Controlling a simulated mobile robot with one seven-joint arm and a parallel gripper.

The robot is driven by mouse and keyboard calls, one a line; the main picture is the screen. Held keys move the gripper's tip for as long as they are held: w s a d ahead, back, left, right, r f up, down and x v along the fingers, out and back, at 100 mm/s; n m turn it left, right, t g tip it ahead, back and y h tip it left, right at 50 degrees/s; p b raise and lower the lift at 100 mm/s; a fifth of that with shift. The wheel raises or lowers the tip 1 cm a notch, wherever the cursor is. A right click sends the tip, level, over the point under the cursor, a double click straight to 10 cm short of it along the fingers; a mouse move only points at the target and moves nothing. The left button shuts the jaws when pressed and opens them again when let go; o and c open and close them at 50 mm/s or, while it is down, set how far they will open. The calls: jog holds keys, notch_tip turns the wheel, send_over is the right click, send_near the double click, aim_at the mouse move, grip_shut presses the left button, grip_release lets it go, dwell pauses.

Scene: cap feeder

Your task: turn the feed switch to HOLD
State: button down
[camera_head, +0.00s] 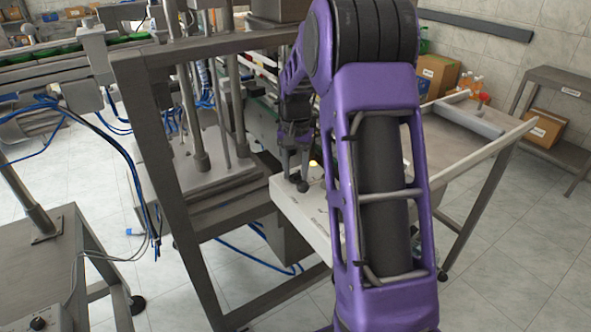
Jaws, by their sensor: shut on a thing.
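My gripper (297,174) points down over the pale top of the feeder's box (314,222), in the middle of the view. It is shut on a small dark part with a round black knob (303,187), which looks like the feed switch. The fingers cover most of it. The switch's markings, HOLD among them, are too small to read, so I cannot tell which position it points to. A small yellow light (313,163) shows just right of the fingers. My purple arm hides the box's right part.
A grey metal frame (150,130) with upright rods stands left of my gripper. A grey tray table (460,135) lies to the right behind my arm. A shelf (560,85) with cardboard boxes stands far right. Tiled floor is open at lower right.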

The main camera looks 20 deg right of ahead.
aim_at(296, 173)
dwell(0.3)
jog(key=shift+c, duration=2.1)
grip_release()
notch_tip(296, 173, up, 18)
jog(key=p, duration=0.1)
jog(key=shift+f+p, duration=0.25)
jog(key=shift+p, duration=0.15)
